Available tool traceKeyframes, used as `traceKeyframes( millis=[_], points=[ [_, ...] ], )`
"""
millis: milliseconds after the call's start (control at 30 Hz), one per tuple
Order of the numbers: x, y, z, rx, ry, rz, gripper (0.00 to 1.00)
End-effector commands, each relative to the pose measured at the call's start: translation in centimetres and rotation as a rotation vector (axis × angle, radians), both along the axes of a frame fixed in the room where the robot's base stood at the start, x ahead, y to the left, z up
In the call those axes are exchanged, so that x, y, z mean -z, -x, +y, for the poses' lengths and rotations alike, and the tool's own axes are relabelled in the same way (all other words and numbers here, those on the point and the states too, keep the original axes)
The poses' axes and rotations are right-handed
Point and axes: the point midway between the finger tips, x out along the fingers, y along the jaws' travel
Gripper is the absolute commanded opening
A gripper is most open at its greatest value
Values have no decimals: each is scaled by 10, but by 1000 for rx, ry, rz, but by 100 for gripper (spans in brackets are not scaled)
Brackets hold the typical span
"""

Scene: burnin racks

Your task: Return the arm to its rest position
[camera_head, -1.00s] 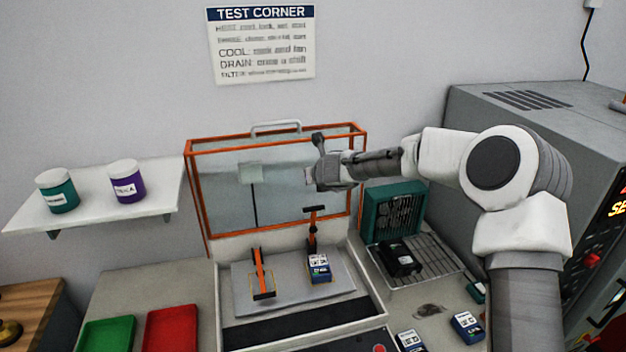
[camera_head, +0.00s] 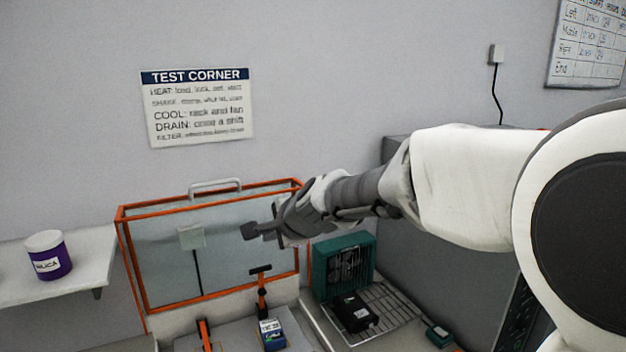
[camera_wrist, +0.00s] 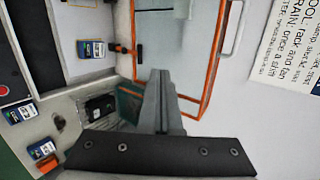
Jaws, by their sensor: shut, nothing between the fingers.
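My gripper (camera_head: 262,231) is held up in the air in front of the orange-framed clear cover (camera_head: 215,240), at the right part of it. Its fingers look closed together with nothing between them. In the wrist view my gripper (camera_wrist: 160,85) points toward the cover frame (camera_wrist: 207,75) and the wall. My arm stretches in from the right edge of the head view, large and close to the camera.
A teal fan (camera_head: 343,265) and a rack (camera_head: 385,305) with a black module (camera_head: 354,312) stand right. A shelf (camera_head: 70,280) holds a purple jar (camera_head: 48,256). A grey cabinet (camera_head: 400,215) stands behind my arm.

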Motion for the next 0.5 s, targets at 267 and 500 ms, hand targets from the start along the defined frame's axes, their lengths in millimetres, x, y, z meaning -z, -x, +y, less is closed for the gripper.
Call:
traceKeyframes(
  millis=[267, 500],
  points=[
    [4, 94, -72, -278, 445, -98, 0],
    [24, 180, -141, -493, 776, -99, 0]
  ],
)
